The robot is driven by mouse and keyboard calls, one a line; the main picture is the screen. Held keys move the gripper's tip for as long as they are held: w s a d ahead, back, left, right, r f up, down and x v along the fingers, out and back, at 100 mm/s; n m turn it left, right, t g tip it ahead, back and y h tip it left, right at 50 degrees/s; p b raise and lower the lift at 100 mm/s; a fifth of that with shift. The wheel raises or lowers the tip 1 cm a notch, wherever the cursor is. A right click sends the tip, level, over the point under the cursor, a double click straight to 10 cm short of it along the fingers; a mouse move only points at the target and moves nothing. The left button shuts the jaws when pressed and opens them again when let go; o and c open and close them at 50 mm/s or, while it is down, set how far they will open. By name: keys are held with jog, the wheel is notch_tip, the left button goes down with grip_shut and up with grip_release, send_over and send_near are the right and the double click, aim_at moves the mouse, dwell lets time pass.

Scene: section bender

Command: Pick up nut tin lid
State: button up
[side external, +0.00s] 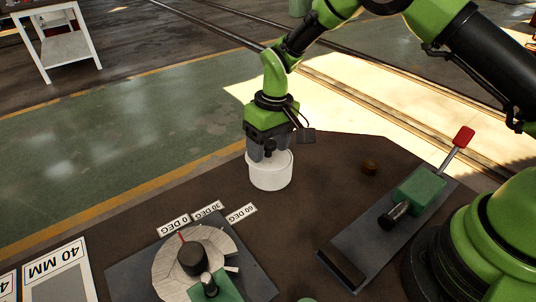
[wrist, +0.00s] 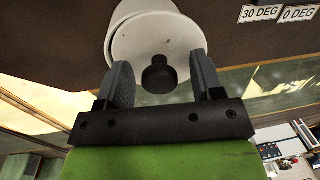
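The white nut tin (side external: 271,178) stands upright near the far edge of the brown table. Its round white lid (wrist: 160,35) is on top, with a dark knob (wrist: 158,76) at its centre. My gripper (side external: 268,151) is directly over the lid, pointing down. In the wrist view my gripper (wrist: 162,82) is open, one grey finger on each side of the knob, with a visible gap on both sides. Whether the fingertips touch the lid I cannot tell.
The bender's dial plate (side external: 192,262) with degree labels (side external: 208,210) is at the front. A green clamp with a red-tipped lever (side external: 463,137) sits on a grey plate at right. A 40 MM tray (side external: 58,275) is at left.

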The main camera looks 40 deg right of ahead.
aim_at(271, 141)
jog(key=c, duration=1)
jog(key=shift+o, duration=0.2)
notch_tip(271, 141, up, 9)
jog(key=shift+f, duration=0.2)
jog(key=shift+d+f+h, duration=0.25)
jog(key=shift+f+h, duration=0.45)
jog(key=shift+f, duration=3.25)
